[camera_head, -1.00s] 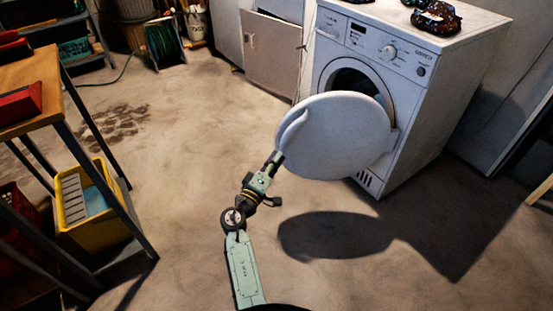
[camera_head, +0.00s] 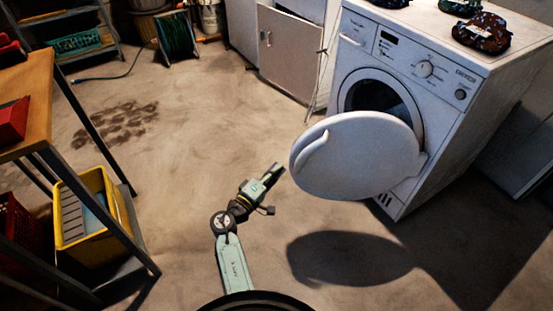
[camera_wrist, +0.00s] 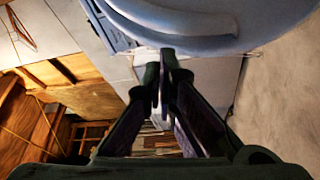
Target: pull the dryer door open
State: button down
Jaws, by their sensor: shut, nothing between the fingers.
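The white dryer (camera_head: 440,110) stands at the upper right. Its round door (camera_head: 365,160) is swung wide open on its right-hand hinge, and the dark drum opening (camera_head: 380,97) shows behind it. The curved door handle (camera_head: 311,152) is at the door's left edge. My gripper (camera_head: 278,169) is just left of the door, apart from the handle, and empty. In the wrist view my gripper's fingers (camera_wrist: 164,65) are together, below the pale curved underside of the door and handle (camera_wrist: 185,22).
A workbench (camera_head: 40,95) with a yellow crate (camera_head: 125,240) stands at the left. A low cabinet (camera_head: 290,55) and a green hose reel (camera_head: 177,40) are at the back. The floor between is clear.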

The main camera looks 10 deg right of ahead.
aim_at(300, 147)
jog(key=x, duration=0.8)
jog(key=shift+w+d, duration=0.15)
jog(key=shift+d, duration=0.1)
jog(key=shift+f, duration=0.1)
